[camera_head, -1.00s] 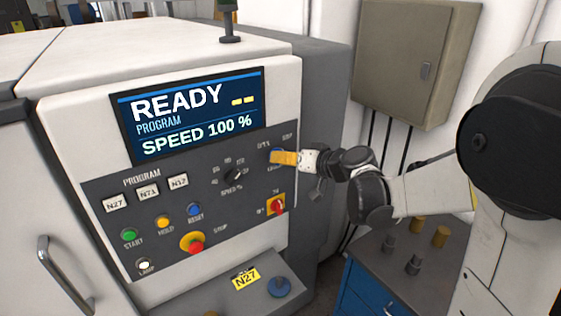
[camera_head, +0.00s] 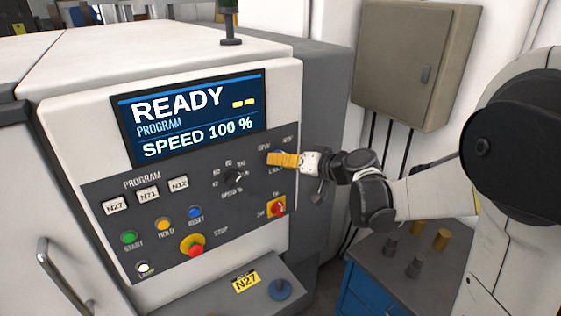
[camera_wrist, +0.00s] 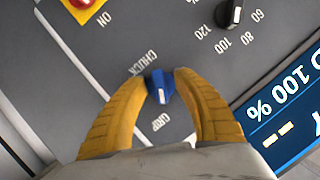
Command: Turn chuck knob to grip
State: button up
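The chuck knob (camera_wrist: 160,87) is blue and sits on the grey control panel, with the printed words CHUCK and GRIP beside it in the wrist view. My gripper (camera_wrist: 161,82) has two yellow fingers, one on each side of the knob, with their inner edges against it. In the head view my gripper (camera_head: 283,159) reaches the panel's upper right from the right and hides most of the knob.
The screen (camera_head: 190,115) reads READY and SPEED 100 %. A black speed dial (camera_head: 233,179) is left of my gripper. A red switch on a yellow plate (camera_head: 277,207) is just below. A red stop button (camera_head: 193,246) and several coloured buttons are farther left.

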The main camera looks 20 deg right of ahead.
jog(key=v, duration=1.1)
jog(key=shift+s, duration=0.3)
jog(key=shift+d, duration=0.1)
jog(key=s+a+f+g+h+b, duration=0.2)
jog(key=s+a+f+b, duration=0.25)
jog(key=f, duration=0.35)
jog(key=s+a+f+g+h+b, duration=0.1)
jog(key=s+a+f+g+b, duration=0.15)
jog(key=s+f+b, duration=0.45)
jog(key=s+d+f+h+b, duration=0.1)
jog(key=s+f+h+b, duration=0.3)
jog(key=f, duration=0.7)
jog(key=s+b, duration=0.2)
jog(key=s, duration=0.2)
jog(key=shift+d+n, duration=0.2)
jog(key=shift+n, duration=0.1)
